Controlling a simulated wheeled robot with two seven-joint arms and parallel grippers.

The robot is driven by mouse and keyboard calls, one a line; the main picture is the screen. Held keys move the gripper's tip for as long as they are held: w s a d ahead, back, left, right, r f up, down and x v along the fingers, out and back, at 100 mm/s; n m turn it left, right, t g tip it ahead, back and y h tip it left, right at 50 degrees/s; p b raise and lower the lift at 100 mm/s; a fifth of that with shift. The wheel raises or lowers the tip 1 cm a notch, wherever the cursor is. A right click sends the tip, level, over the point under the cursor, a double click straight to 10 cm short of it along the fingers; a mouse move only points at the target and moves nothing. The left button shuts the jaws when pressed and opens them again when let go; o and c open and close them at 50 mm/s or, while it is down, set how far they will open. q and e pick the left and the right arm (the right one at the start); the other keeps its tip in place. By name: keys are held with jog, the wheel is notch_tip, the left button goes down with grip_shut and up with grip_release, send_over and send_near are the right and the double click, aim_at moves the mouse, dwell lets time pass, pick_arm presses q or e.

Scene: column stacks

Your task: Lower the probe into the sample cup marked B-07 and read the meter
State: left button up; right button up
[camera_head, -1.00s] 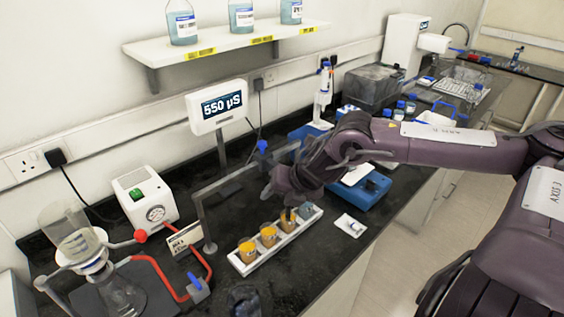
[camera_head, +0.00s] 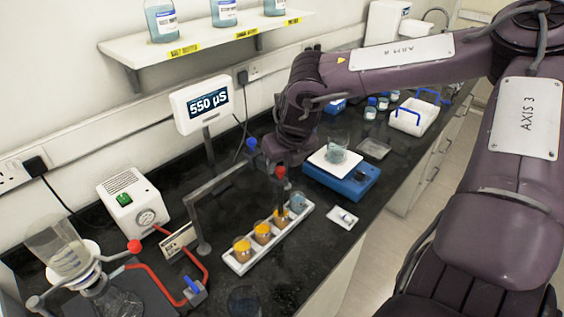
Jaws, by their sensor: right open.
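A white rack (camera_head: 240,266) holds a row of cups on the black bench. The nearest three have orange contents; the far cup (camera_head: 298,203) looks grey-blue. A dark probe with a red top (camera_head: 280,172) stands upright, its lower end at the third cup (camera_head: 282,218); how deep it sits is unclear. My right gripper (camera_head: 277,156) is open just above the red top, fingertips hard to make out. The meter (camera_head: 205,103) reads 550 µS. I cannot read B-07 on any cup. My left gripper is not in view.
Glassware on a red-tubed apparatus (camera_head: 66,253) and a gauge box (camera_head: 133,203) are at left.

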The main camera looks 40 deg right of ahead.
jog(key=shift+x, duration=0.85)
grip_shut()
